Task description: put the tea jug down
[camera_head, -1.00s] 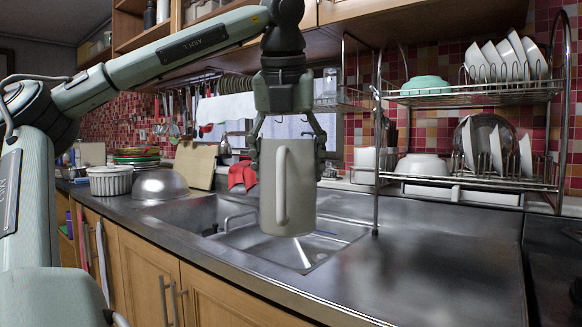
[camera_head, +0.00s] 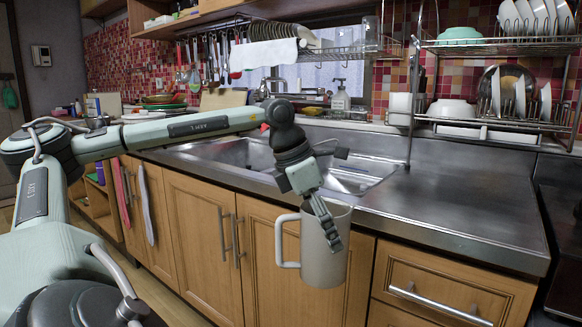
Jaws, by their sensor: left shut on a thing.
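The tea jug (camera_head: 318,262) is a plain light-grey, mug-like vessel with a large handle on its left side. My left gripper (camera_head: 325,222) is shut on the jug at its rim and wall, with one finger down the outside facing me. The jug hangs nearly upright in front of the cabinet doors, its rim near the height of the counter's front edge. Its base is in the air with nothing visible under it. My right gripper is not in view.
The steel counter (camera_head: 455,215) has a wide bare stretch right of the sink (camera_head: 350,175). A wire dish rack (camera_head: 497,125) with bowls and plates stands at the back right. A soap bottle (camera_head: 340,100) stands behind the sink. Wooden cabinets (camera_head: 195,240) are below.

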